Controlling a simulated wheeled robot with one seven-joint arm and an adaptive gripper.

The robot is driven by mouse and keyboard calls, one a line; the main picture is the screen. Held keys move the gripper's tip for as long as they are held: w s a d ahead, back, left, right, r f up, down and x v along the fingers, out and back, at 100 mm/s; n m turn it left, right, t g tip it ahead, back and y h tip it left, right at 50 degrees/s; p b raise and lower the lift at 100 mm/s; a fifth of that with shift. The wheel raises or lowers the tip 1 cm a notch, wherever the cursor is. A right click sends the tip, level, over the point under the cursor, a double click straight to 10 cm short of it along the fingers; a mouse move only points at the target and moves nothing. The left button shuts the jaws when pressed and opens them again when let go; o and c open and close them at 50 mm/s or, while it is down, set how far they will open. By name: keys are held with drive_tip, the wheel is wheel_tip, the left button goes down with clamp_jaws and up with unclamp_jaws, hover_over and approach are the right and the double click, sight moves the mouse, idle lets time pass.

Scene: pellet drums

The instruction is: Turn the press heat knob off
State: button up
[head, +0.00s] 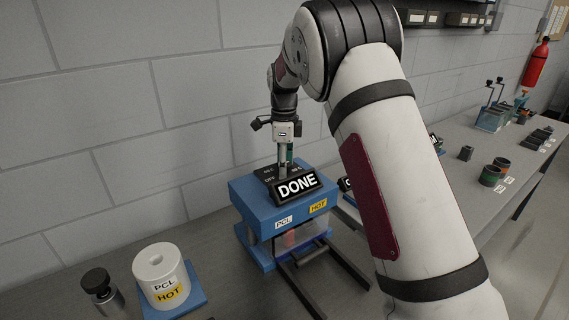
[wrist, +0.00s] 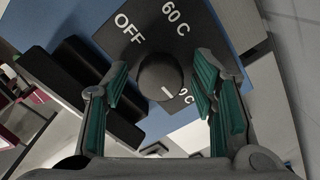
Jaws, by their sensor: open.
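The blue press (head: 245,192) stands on the bench with PCL and HOT labels on its front and a black DONE sign (head: 297,187) on top. The round dark heat knob (wrist: 160,75) sits on a dark dial plate (wrist: 205,32) marked OFF, 60 C and a partly hidden label ending in 0 C. The knob's white mark points away from OFF, toward the lower edge of the wrist view. My gripper (wrist: 162,85) is open, one green-padded finger on each side of the knob. In the head view my gripper (head: 285,158) points down over the press top.
A white PCL HOT drum (head: 160,272) on a blue base and a dark-capped metal item (head: 97,284) stand front left. The DONE sign is close beside my gripper. A grey block wall (head: 120,110) runs behind the bench. Small dark pots (head: 490,175) stand at right.

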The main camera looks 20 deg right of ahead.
drive_tip(key=shift+c, duration=0.2)
drive_tip(key=c, duration=1.1)
